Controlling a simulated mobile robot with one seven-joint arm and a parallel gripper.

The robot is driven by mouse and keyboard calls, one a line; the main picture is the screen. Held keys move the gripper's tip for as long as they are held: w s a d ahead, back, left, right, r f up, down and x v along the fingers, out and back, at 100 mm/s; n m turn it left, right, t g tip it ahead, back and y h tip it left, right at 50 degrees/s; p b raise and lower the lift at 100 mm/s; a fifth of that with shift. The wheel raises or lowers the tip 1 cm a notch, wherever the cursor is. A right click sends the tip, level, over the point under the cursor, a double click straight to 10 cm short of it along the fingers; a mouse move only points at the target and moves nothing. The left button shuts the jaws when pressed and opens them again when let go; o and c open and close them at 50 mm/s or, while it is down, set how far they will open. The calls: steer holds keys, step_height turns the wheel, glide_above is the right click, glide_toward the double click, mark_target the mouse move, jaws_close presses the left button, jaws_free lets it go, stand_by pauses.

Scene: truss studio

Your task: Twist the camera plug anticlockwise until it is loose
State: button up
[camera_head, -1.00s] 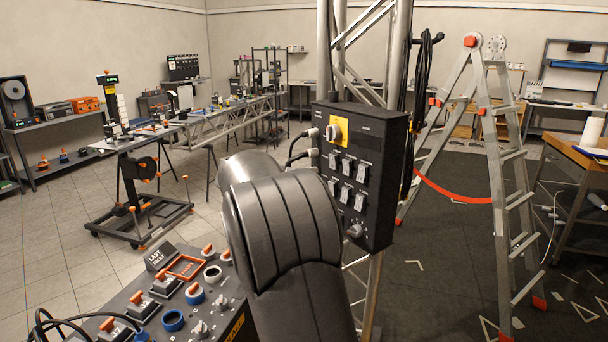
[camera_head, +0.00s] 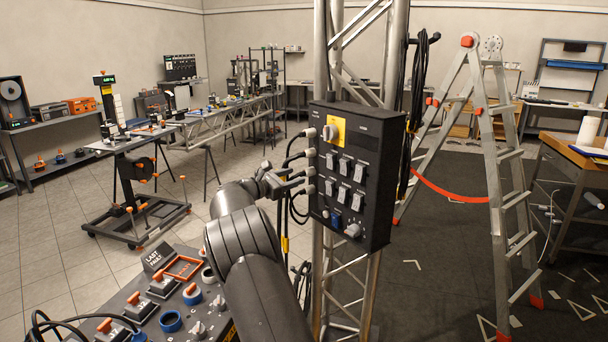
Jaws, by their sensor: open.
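A black control box (camera_head: 368,150) is fixed to the truss. Several grey plugs sit in a column on its left side, with black cables; the upper plug (camera_head: 309,133) and the one below it (camera_head: 310,153) show clearly. I cannot read which one is the camera plug. My gripper (camera_head: 301,181) is open beside the lower plugs, its fingers pointing right towards the box. The lower plugs are partly hidden by the fingers, and I cannot tell whether they touch.
The metal truss (camera_head: 399,60) stands behind the box, with black cables (camera_head: 419,90) hanging on its right. A switch panel (camera_head: 185,338) lies below my arm. A ladder (camera_head: 492,150) stands at the right.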

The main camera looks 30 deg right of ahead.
mark_target(305, 172)
steer(key=x, duration=0.5)
steer(key=shift+d, duration=0.2)
steer(key=shift+c, duration=0.6)
steer(key=c, duration=0.9)
